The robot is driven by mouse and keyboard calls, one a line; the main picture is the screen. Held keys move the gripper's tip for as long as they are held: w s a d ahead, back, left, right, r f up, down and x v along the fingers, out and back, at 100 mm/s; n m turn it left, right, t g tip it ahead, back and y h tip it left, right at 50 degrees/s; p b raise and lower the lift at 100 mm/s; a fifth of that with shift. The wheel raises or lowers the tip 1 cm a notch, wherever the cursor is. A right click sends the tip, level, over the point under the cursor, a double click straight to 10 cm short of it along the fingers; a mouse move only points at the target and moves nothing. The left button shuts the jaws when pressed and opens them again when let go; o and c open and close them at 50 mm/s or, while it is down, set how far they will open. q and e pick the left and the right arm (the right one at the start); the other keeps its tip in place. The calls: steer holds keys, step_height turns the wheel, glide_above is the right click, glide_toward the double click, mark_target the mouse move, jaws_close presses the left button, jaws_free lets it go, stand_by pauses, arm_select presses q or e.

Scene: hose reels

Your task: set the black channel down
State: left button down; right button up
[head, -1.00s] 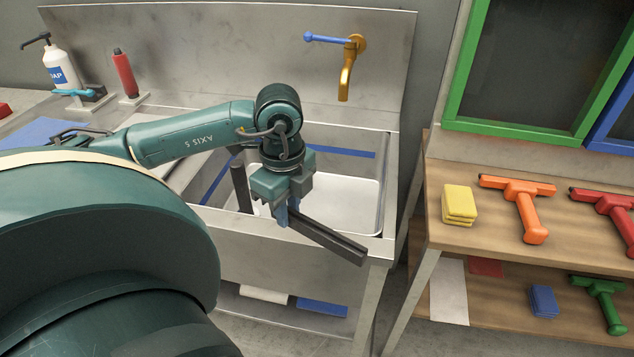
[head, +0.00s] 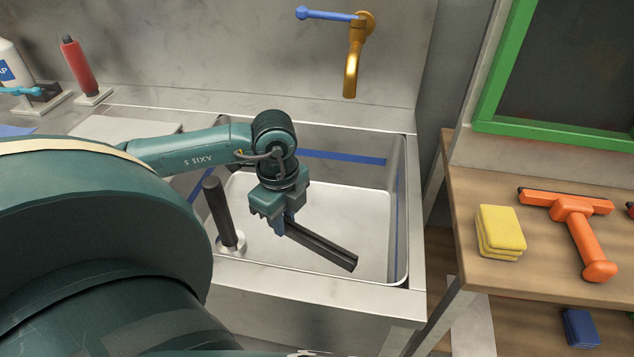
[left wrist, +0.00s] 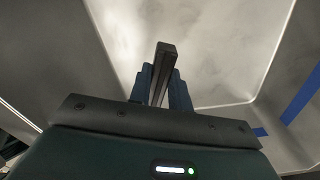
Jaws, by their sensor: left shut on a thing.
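The black channel (head: 322,248) is a long dark bar with a groove along it. My left gripper (head: 290,222) is shut on it near its left end in the head view. The channel slants down to the right, inside the outline of the sink basin (head: 345,215). In the left wrist view the channel (left wrist: 163,65) stands out between the two blue fingers (left wrist: 160,90), with the pale basin behind it. I cannot tell whether it touches the basin floor. My right gripper is not in view.
A dark upright standpipe (head: 217,210) on a pale base stands at the basin's left. A brass tap (head: 352,65) with a blue lever hangs above the back. A wooden bench (head: 465,190) with a yellow sponge stack (head: 500,232) and an orange squeegee (head: 575,225) stands at right.

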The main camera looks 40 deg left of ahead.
arm_select(q)
step_height(320, 180, down, 11)
steer(key=shift+r+b, duration=0.1)
steer(key=shift+b, duration=0.5)
steer(key=c, duration=1.3)
jaws_free()
step_height(320, 180, up, 12)
steer(key=shift+p, duration=0.7)
